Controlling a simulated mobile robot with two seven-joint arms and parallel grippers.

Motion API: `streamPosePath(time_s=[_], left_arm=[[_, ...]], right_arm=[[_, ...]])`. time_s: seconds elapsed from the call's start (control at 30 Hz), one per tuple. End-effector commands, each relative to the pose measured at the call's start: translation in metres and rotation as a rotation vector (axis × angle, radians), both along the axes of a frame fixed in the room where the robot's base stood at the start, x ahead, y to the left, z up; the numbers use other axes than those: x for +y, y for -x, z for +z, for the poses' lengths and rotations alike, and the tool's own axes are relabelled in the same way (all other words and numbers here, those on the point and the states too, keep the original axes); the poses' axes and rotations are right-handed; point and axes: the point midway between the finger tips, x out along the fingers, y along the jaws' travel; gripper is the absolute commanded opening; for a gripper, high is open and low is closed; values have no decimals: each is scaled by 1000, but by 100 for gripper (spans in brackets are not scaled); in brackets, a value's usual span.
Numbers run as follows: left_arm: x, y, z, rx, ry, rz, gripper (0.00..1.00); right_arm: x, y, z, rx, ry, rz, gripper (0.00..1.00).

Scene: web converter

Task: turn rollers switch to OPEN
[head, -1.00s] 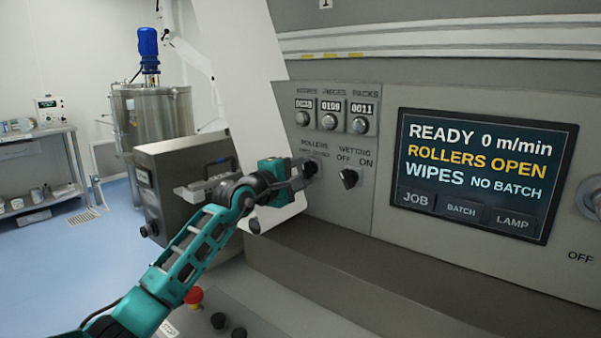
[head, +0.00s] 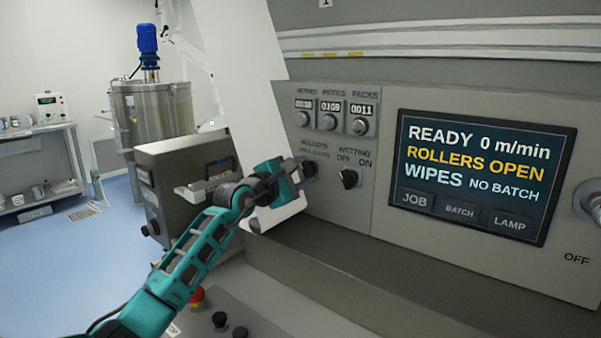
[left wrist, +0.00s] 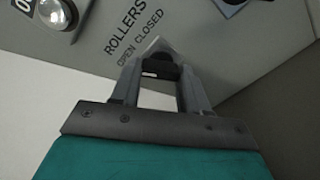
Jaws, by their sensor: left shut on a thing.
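The rollers switch (head: 309,168) is a dark knob under the ROLLERS label on the grey panel. My left gripper (head: 299,170) is shut on it, and its fingers hide part of the knob. In the left wrist view the fingers (left wrist: 160,76) stand on both sides of the dark knob (left wrist: 158,68), just below the OPEN CLOSED lettering. The pointer's exact direction is hard to make out. The display (head: 483,177) reads READY 0 m/min, ROLLERS OPEN, WIPES NO BATCH. My right gripper is not in view.
The wetting switch (head: 349,178) is close to the right of the rollers switch. Three counters with knobs (head: 328,122) sit above. A grey ledge (head: 400,270) runs below the panel. A red button (head: 196,296) is on the lower surface.

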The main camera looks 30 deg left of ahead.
Motion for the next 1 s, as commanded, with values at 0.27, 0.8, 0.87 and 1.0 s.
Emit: streamPosePath(time_s=[0.27,0.8,0.87,1.0], left_arm=[[0,0,-1,1,5,-1,51],[1,5,-1,0,1,0,70],[1,10,-1,0,1,0,70],[2,31,-2,2,-2,0,70]], right_arm=[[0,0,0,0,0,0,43],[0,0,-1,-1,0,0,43],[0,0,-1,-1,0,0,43],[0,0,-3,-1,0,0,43]])
